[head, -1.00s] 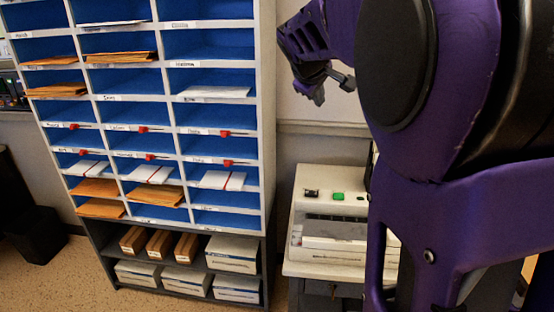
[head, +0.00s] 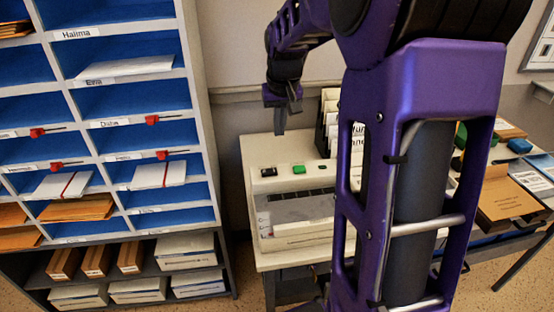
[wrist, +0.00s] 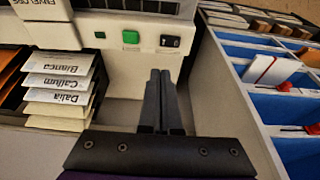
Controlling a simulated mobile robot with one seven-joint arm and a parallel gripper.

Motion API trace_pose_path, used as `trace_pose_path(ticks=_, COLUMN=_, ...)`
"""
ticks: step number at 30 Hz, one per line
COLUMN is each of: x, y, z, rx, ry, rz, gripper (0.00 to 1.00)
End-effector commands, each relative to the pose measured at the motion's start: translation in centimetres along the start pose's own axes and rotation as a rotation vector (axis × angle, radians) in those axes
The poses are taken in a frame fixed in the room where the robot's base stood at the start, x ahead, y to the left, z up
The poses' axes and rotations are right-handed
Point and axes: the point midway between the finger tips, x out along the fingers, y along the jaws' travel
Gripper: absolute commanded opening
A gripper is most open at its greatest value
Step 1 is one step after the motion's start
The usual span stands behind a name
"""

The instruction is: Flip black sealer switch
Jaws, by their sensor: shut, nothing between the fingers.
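The sealer (head: 290,210) is a cream machine on a small table, with a black switch (head: 268,172) on its top left and a green button (head: 299,169) to the right of it. In the wrist view the black switch (wrist: 170,41) sits on the panel just beyond my fingertips, and the green button (wrist: 131,37) is to its left. My gripper (head: 281,118) is shut and empty, pointing down above the sealer's back part. In the wrist view my closed fingers (wrist: 161,80) appear below the switch, apart from it. The switch's position cannot be told.
A blue pigeonhole shelf (head: 190,90) with envelopes and red tags stands close left of the sealer. A rack of name-labelled cards (head: 328,115) stands behind right of it. A desk with folders (head: 510,195) is at the right. Bare wall lies behind my gripper.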

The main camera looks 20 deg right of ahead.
Motion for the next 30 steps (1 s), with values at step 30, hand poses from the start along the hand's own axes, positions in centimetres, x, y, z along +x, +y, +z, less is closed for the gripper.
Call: trace_pose_path(ticks=30, x=11.7, y=0.0, z=0.5, rx=0.0, ry=-0.003, rz=-0.001, gripper=0.0)
